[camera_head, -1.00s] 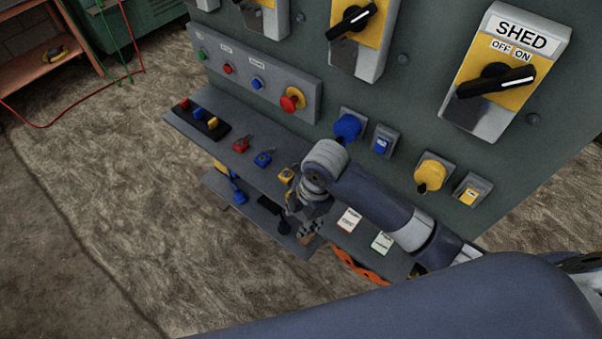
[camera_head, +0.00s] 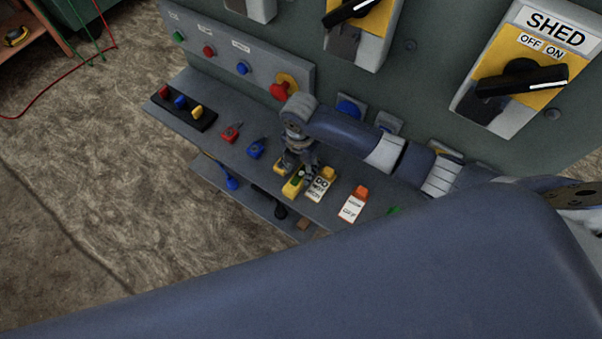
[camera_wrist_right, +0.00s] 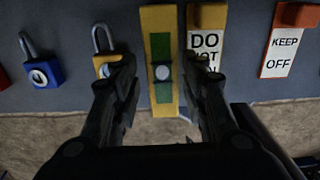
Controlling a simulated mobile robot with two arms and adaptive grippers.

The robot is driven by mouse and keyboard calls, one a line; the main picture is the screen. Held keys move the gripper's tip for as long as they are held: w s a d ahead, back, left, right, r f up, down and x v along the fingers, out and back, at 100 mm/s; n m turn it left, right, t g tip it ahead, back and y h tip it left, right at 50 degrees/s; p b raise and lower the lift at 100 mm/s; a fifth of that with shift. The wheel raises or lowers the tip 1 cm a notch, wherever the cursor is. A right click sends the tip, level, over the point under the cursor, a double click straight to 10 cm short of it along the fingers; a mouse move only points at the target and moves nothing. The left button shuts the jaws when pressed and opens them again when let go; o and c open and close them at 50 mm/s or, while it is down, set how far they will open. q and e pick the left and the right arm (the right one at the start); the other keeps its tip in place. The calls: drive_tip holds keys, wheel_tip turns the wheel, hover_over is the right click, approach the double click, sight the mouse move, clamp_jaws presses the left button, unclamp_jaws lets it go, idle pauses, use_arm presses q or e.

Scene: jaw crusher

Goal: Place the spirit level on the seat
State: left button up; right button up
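The spirit level (camera_wrist_right: 162,100), a yellow bar with green sections and a round vial, shows in the right wrist view. In the head view it (camera_head: 293,186) is at the front edge of the upper grey shelf. My right gripper (camera_wrist_right: 160,68) is open, its fingers on either side of the level with gaps visible. In the head view my right gripper (camera_head: 300,170) is over the shelf, partly hiding the level. Whether the level rests flat on the shelf is hard to tell. I cannot make out a seat. My left gripper is not in view.
A yellow padlock (camera_wrist_right: 108,66) is close left of the level, and a DO NOT tag (camera_wrist_right: 206,45) close right. The upper shelf (camera_head: 222,150) also holds blue (camera_head: 256,149) and red (camera_head: 231,132) padlocks and another tag (camera_head: 352,205). A lower shelf (camera_head: 240,200) is below.

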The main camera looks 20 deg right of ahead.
sight(301, 173)
wheel_tip(301, 173, down, 2)
drive_tip(key=shift+s+d+f, duration=0.1)
drive_tip(key=shift+s+f, duration=0.05)
drive_tip(key=shift+f, duration=0.55)
drive_tip(key=c, duration=0.8)
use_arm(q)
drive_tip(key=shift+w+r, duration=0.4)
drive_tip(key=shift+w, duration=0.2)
use_arm(e)
clamp_jaws()
